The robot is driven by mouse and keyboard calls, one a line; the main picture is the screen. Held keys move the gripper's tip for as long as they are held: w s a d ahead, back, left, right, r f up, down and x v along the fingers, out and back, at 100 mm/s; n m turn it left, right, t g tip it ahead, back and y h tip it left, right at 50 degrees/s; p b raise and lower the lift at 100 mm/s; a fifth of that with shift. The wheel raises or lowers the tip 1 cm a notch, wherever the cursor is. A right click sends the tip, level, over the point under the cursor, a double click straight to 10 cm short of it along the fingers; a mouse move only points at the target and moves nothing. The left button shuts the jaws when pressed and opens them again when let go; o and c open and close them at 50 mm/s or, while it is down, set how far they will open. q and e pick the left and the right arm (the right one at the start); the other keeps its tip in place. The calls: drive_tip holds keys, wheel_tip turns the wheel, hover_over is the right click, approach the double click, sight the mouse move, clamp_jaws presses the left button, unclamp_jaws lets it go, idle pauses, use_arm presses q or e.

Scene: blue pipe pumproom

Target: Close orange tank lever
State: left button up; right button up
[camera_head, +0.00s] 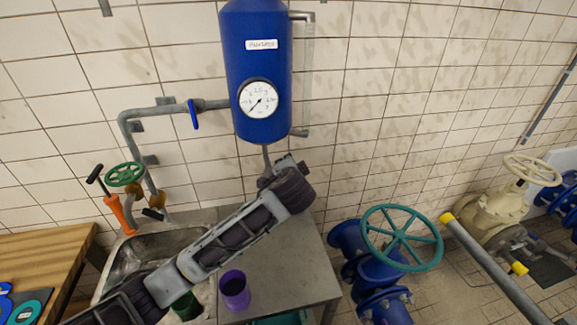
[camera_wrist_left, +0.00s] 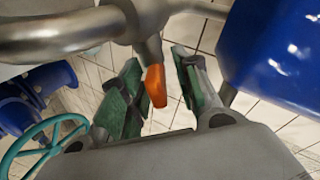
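The orange tank lever (camera_wrist_left: 155,86) shows in the left wrist view, hanging from a grey metal pipe fitting (camera_wrist_left: 145,35). My left gripper (camera_wrist_left: 160,88) is open, with its green-padded fingers on either side of the lever. I see gaps beside the lever, and I cannot tell whether either pad touches it. In the head view the left gripper (camera_head: 284,166) is just under the blue tank (camera_head: 260,65), by the thin pipe at its bottom. The lever is hidden there. My right gripper is not in view.
A grey counter (camera_head: 285,260) with a purple cup (camera_head: 234,291) lies below my left arm. A sink (camera_head: 150,250) is to the left. A blue valve with a teal wheel (camera_head: 400,238) stands to the right. The tiled wall is close behind the tank.

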use_arm(q)
drive_tip(key=shift+w+f, duration=0.1)
drive_tip(key=shift+w, duration=0.1)
clamp_jaws()
drive_tip(key=shift+g+h, duration=0.5)
drive_tip(key=shift+m+g+h, duration=0.5)
drive_tip(key=shift+g+h, duration=0.1)
drive_tip(key=shift+g, duration=0.2)
drive_tip(key=shift+m+g+h, duration=0.5)
drive_tip(key=shift+g+h, duration=0.4)
drive_tip(key=shift+g, duration=0.7)
